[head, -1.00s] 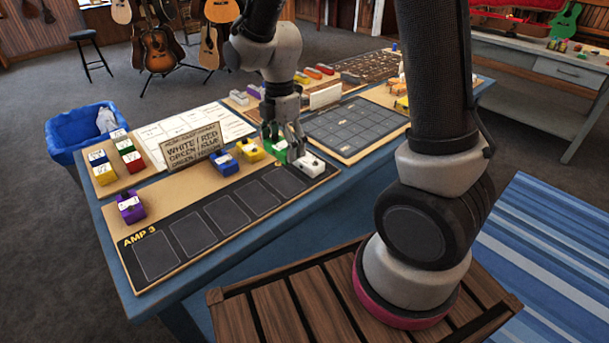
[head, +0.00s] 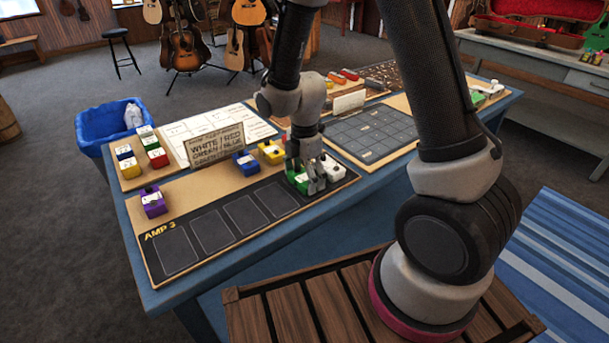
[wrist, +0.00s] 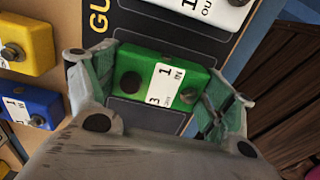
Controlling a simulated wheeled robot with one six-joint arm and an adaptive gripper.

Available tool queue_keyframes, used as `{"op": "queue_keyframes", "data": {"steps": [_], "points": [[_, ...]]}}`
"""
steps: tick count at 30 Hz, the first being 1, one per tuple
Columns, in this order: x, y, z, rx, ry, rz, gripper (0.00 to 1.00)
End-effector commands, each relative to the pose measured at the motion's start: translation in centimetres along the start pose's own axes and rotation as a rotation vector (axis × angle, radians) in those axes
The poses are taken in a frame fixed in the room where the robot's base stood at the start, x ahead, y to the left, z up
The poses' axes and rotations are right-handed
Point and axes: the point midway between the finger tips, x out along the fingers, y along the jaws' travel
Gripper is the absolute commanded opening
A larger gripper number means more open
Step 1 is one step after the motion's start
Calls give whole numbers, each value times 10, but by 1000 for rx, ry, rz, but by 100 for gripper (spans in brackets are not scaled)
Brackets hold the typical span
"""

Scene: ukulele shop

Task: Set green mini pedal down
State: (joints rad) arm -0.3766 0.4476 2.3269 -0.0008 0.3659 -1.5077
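The pedal is over the outlined slot beside the white pedal (head: 332,168). I cannot tell whether its underside touches the strip (head: 160,232).
A yellow pedal (head: 271,152) and a blue pedal (head: 245,163) stand behind the strip. A purple pedal (head: 153,201) is at its left. A card sign (head: 215,145) stands behind. Several outlined slots to the left are empty.

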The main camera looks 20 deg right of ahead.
Motion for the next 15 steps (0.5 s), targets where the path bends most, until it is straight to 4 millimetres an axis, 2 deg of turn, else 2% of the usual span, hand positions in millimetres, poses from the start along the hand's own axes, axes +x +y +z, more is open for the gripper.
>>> {"op": "queue_keyframes", "data": {"steps": [1, 3, 15], "points": [[0, 0, 0, 0, 0, 0, 91], [0, 0, 0, 0, 0, 0, 100], [-3, 0, 0, 0, 0, 1, 100]]}}
